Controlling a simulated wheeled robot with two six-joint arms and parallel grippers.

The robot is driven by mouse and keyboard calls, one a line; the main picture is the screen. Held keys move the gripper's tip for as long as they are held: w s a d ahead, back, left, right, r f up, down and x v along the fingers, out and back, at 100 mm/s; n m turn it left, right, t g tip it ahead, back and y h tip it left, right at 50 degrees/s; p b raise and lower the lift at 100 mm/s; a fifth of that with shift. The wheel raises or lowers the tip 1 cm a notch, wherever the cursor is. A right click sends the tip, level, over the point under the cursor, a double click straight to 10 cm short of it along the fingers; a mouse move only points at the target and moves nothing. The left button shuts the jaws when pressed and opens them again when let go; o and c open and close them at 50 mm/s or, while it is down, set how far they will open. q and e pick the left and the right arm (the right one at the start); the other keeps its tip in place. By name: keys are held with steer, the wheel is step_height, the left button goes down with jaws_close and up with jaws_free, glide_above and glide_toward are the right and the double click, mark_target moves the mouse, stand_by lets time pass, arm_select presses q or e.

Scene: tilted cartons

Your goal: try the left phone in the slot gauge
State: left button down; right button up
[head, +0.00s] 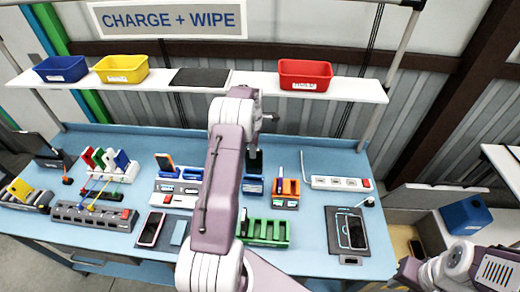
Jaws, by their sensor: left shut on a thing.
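My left gripper (254,148) points down over the middle of the bench, shut on a dark, upright slab that looks like a phone (254,163). The slab hangs above or just behind a blue slotted holder (253,187); I cannot tell whether they touch. A green block with several slots (264,232), which looks like the slot gauge, lies nearer to me. My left arm hides part of the bench beside it. A pink-edged phone (151,229) lies flat at left. My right gripper (404,272) is at the lower right, its fingers unclear.
A shelf holds blue (62,68), yellow (121,68) and red (305,74) bins above the bench. A grey power strip (94,216), an orange holder (286,192), a white power strip (340,183) and a dark pad (335,240) stand around. Bare bench shows right of the green block.

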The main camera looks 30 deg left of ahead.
mark_target(252, 161)
arm_select(q)
steer(key=shift+s+a, duration=0.15)
steer(key=shift+a, duration=0.15)
steer(key=shift+d, duration=0.1)
steer(key=shift+f+b, duration=1.75)
steer(key=shift+f, duration=0.5)
steer(key=shift+f+b, duration=0.5)
steer(key=shift+f, duration=0.35)
steer(key=shift+r+p, duration=0.3)
steer(key=shift+p, duration=0.05)
stand_by(2.0)
steer(key=shift+f, duration=0.3)
stand_by(1.9)
